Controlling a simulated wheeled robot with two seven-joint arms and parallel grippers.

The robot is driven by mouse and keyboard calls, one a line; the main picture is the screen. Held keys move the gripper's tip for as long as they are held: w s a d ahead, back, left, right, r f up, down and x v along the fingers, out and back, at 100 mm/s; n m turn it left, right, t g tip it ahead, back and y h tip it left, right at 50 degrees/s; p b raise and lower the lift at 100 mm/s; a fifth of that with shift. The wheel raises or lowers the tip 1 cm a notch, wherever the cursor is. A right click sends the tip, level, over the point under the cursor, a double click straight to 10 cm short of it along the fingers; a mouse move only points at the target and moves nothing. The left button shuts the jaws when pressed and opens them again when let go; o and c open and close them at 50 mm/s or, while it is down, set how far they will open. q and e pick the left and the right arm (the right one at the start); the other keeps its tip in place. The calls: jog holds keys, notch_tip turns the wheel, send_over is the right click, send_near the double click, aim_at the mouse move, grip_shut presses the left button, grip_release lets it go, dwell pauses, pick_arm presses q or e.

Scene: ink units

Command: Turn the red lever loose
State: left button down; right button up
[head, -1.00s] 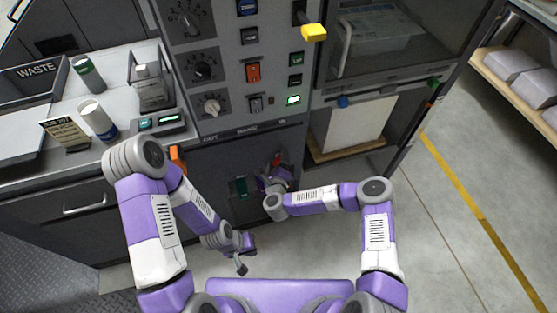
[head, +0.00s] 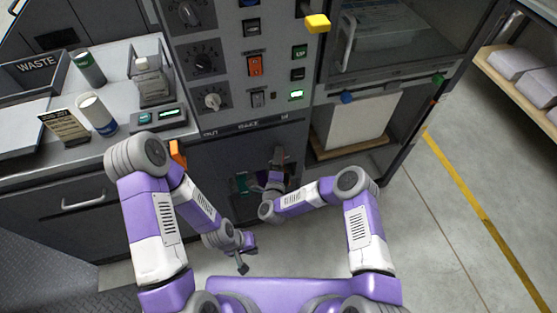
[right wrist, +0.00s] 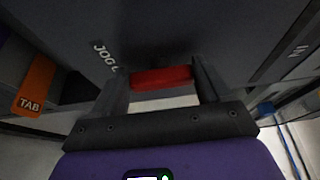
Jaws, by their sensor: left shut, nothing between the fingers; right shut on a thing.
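The red lever (right wrist: 160,78) shows in the right wrist view as a red bar on the dark lower front of the machine, below lettering that reads "JOG" in part. My right gripper (right wrist: 161,84) is shut on it, with one finger at each end of the bar. In the head view, my right gripper (head: 278,158) is at the lower front panel under the row of labels and hides the lever. My left gripper (head: 242,265) hangs low in front of the cabinet, shut and empty, away from the panel.
An orange tab (right wrist: 35,86) is left of the lever in the right wrist view. A green part (head: 240,183) is on the panel left of my right gripper. Open floor (head: 440,230) lies right.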

jog(key=shift+d, duration=0.1)
dwell(0.4)
jog(key=o, duration=1)
jog(key=s, duration=0.2)
jog(key=s+p, duration=0.1)
jog(key=s, duration=0.4)
jog(key=shift+s+a+p, duration=0.3)
jog(key=shift+a+p, duration=0.05)
